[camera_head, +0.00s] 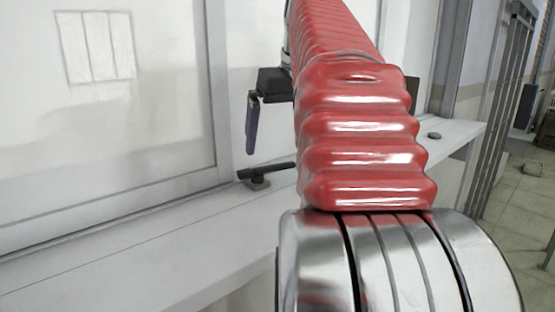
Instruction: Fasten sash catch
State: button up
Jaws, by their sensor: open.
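The sash catch (257,178) is a small dark fitting with a black lever on a grey base. It sits on the white sill beside the lower right corner of the window sash (216,100). Its lever lies roughly level, and its right end runs up to my red arm, so I cannot tell if more is hidden. My gripper (251,124) shows only in part, with one dark finger hanging above and slightly left of the catch. The gripper is open and appears apart from the catch. The other finger is hidden behind my arm.
The white sill (120,262) runs along the window and is clear at the left. A small dark round piece (434,135) lies on the sill to the right of my arm. Dark upright bars (497,110) and a tiled floor (525,205) are farther right.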

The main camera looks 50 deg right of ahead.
aim_at(276, 167)
jog(key=shift+x, duration=3.2)
jog(key=c, duration=1.5)
